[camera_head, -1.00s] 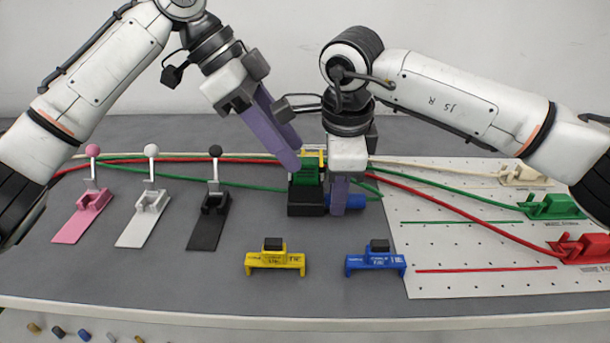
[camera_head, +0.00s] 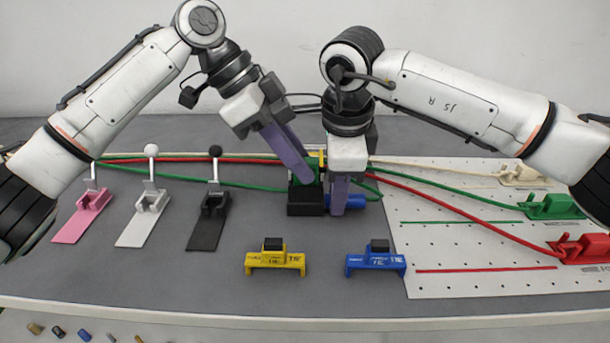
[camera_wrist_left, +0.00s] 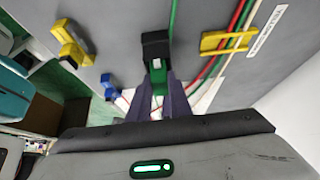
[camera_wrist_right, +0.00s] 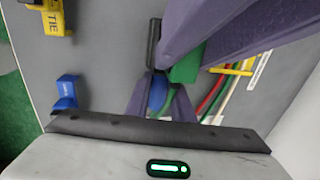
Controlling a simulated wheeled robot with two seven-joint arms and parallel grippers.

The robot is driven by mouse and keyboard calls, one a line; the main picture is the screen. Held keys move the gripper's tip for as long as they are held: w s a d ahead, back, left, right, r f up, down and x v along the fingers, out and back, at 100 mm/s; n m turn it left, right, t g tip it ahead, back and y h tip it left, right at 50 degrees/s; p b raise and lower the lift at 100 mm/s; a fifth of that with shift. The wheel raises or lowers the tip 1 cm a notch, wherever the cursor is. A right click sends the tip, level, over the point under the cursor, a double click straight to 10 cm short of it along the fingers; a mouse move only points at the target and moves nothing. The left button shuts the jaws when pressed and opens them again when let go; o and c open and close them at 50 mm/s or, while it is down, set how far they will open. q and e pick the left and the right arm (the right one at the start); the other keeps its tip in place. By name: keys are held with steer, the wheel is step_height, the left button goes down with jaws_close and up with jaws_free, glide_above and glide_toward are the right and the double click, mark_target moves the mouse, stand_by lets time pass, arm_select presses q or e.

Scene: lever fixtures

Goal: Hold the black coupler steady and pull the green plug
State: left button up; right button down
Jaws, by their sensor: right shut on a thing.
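The black coupler (camera_head: 305,206) stands upright on the table; its dark block also shows in the left wrist view (camera_wrist_left: 155,45). The green plug (camera_wrist_left: 157,75) is on it, mostly hidden by my left fingers in the head view. My left gripper (camera_head: 308,176) has reached down to the plug. In the left wrist view its open fingers (camera_wrist_left: 160,88) stand either side of the plug; contact is unclear. My right gripper (camera_head: 338,205) is shut on a blue cylindrical part (camera_wrist_right: 158,92) at the coupler's right side.
Pink (camera_head: 83,215), white (camera_head: 143,220) and black (camera_head: 210,222) lever fixtures stand at left. A yellow block (camera_head: 274,262) and a blue block (camera_head: 375,264) are in front. Green and red cables run to connectors on the white perforated board (camera_head: 450,262) at right.

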arm_select(q)
jaws_close()
steer(key=shift+r, duration=0.9)
stand_by(0.5)
steer(key=shift+s+d+r, duration=0.1)
steer(key=shift+d+r, duration=0.1)
steer(key=shift+r, duration=1.35)
arm_select(e)
steer(key=shift+s+f, duration=0.1)
steer(key=shift+f, duration=0.15)
arm_select(q)
steer(key=shift+a+r, duration=0.1)
steer(key=shift+r, duration=0.2)
arm_select(e)
steer(key=shift+r, duration=0.1)
arm_select(q)
steer(key=shift+a+f, duration=0.1)
arm_select(e)
steer(key=shift+r, duration=0.1)
